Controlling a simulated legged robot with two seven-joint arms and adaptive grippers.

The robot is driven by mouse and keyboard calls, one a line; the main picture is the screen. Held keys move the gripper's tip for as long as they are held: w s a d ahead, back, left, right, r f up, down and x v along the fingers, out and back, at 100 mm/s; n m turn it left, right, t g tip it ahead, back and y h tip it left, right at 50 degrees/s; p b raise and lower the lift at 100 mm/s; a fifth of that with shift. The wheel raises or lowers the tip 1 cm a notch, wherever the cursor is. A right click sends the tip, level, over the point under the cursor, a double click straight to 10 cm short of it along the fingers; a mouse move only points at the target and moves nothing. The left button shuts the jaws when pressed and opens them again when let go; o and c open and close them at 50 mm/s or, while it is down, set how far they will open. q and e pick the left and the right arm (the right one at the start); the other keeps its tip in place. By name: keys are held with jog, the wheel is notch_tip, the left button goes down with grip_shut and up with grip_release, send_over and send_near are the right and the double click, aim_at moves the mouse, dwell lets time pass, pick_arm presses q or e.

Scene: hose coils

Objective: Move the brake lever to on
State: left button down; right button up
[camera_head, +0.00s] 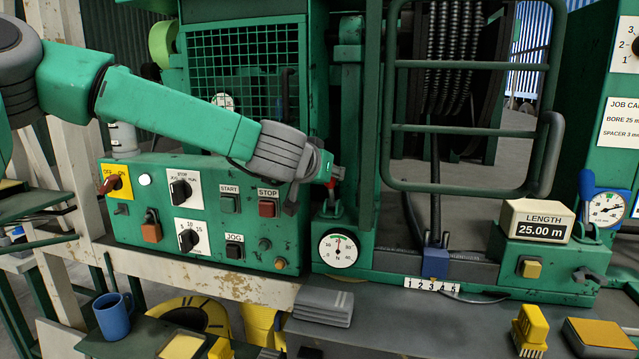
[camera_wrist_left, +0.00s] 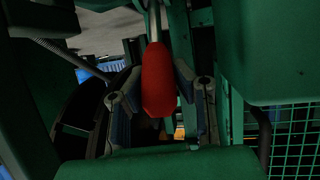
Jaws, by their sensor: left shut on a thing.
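The brake lever has a red grip on a thin metal rod. In the head view only a small part of its red grip (camera_head: 330,184) shows below my left gripper (camera_head: 333,173), above a round white dial. In the left wrist view the red grip (camera_wrist_left: 158,80) stands between the two fingers of my left gripper (camera_wrist_left: 160,98), and the rod runs up out of the picture. My left gripper is shut on this grip. The lever's base is mostly hidden, and no on or off mark beside it can be read. My right gripper is not in view.
A green control panel (camera_head: 215,250) with knobs and buttons stands at left under my left arm. A white dial (camera_head: 338,250) sits just below the lever. A barred guard frame (camera_head: 470,128) is to the right. A length display (camera_head: 537,222) and a blue-handled lever (camera_head: 587,190) stand farther right.

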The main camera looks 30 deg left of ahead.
pick_arm(q)
jog(key=shift+s+f, duration=0.2)
jog(key=shift+f, duration=0.1)
jog(key=shift+d, duration=0.1)
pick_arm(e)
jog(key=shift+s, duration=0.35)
pick_arm(q)
jog(key=shift+s+f, duration=0.1)
jog(key=shift+f, duration=0.15)
jog(key=c, duration=1.4)
grip_release()
jog(key=shift+o, duration=0.7)
jog(key=shift+s+r, duration=0.3)
jog(key=shift+s, duration=0.05)
jog(key=shift+w, duration=0.1)
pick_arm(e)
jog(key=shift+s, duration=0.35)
pick_arm(q)
jog(key=v, duration=1.2)
